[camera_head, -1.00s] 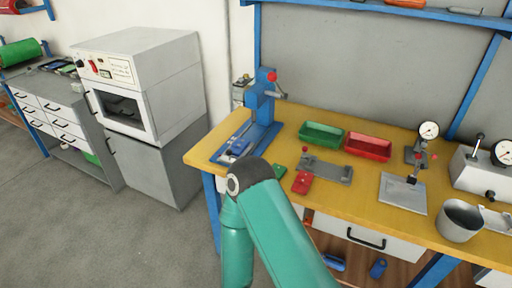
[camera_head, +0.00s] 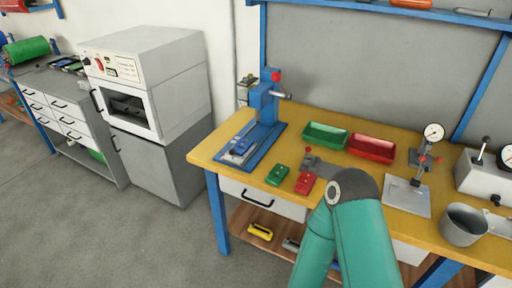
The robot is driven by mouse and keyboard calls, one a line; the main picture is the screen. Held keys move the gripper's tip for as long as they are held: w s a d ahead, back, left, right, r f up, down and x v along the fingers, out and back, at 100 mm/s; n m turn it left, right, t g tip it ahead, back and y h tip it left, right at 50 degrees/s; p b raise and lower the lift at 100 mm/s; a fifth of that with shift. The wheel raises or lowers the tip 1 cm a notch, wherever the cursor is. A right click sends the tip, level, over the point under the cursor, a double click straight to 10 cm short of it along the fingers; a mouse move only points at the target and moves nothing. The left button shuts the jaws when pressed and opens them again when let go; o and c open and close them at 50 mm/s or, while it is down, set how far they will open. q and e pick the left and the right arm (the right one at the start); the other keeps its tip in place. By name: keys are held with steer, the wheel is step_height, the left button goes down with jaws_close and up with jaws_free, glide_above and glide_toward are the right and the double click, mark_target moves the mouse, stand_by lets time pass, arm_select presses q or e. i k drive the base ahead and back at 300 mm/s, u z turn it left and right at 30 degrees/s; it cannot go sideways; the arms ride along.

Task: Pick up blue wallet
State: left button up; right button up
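No item is plainly recognisable as the blue wallet. A small blue item (camera_head: 239,147) with a grey part lies on the base of the blue press (camera_head: 265,105) at the left end of the yellow bench (camera_head: 330,122). It is too small to tell whether it is a wallet. A flat green piece (camera_head: 277,175) and a flat red piece (camera_head: 306,183) lie near the bench's front edge. A teal link of my arm covers part of the bench front and lower shelf. Neither gripper is in view.
A green tray (camera_head: 325,136) and a red tray (camera_head: 371,149) stand mid-bench. A dial gauge stand (camera_head: 422,160) and a metal cup (camera_head: 464,225) are at the right. The lower shelf (camera_head: 246,219) holds a yellow item (camera_head: 260,231). Floor at the left is clear.

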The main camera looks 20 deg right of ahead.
mark_target(242, 146)
steer(key=i, duration=1)
